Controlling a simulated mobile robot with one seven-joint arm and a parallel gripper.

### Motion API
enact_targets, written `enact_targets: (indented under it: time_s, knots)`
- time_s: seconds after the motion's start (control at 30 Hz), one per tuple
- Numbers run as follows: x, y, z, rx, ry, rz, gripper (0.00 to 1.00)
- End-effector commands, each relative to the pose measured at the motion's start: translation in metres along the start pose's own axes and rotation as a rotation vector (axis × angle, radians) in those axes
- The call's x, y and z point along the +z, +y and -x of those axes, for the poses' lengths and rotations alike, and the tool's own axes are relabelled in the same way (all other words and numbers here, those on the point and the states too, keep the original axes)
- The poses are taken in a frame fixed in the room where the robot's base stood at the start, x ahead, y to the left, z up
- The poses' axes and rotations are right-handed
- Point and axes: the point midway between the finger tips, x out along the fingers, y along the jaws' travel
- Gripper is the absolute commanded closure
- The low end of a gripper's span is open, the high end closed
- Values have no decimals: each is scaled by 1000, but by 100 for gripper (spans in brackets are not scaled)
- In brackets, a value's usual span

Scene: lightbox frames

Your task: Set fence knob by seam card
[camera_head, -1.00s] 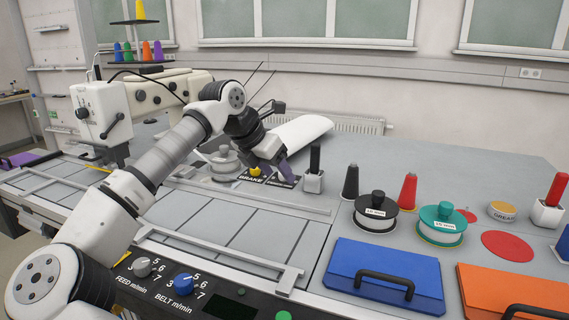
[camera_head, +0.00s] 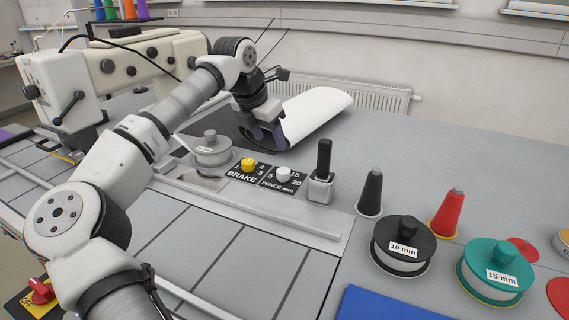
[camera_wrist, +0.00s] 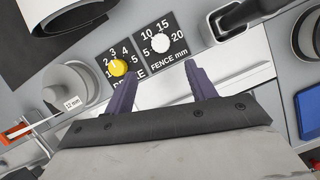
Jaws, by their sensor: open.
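The fence knob (camera_head: 283,174) is a small white knob on a black panel marked FENCE mm. In the wrist view the fence knob (camera_wrist: 160,43) has 5, 10, 15 and 20 around it; its pointing direction is unclear. My gripper (camera_head: 268,138) is open and empty, above and behind the knobs. In the wrist view my gripper's two purple fingers (camera_wrist: 161,72) point towards the FENCE panel, apart from the knob. The yellow brake knob (camera_head: 248,165) sits beside it on the left. I cannot make out a separate seam card.
A grey spool (camera_head: 211,150) stands left of the knobs; a 12 mm label (camera_wrist: 72,102) shows on it in the wrist view. A holder with a black handle (camera_head: 322,172) stands close right. Spools labelled 10 mm (camera_head: 401,247) and 15 mm (camera_head: 502,277) stand further right.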

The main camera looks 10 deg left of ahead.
Motion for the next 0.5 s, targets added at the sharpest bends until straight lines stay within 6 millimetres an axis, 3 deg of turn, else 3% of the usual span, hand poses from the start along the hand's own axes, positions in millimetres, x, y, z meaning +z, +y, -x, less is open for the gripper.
enact_targets:
  time_s: [0.5]
  knots:
    - [1, -2, -99, -4, 0, -1, 44]
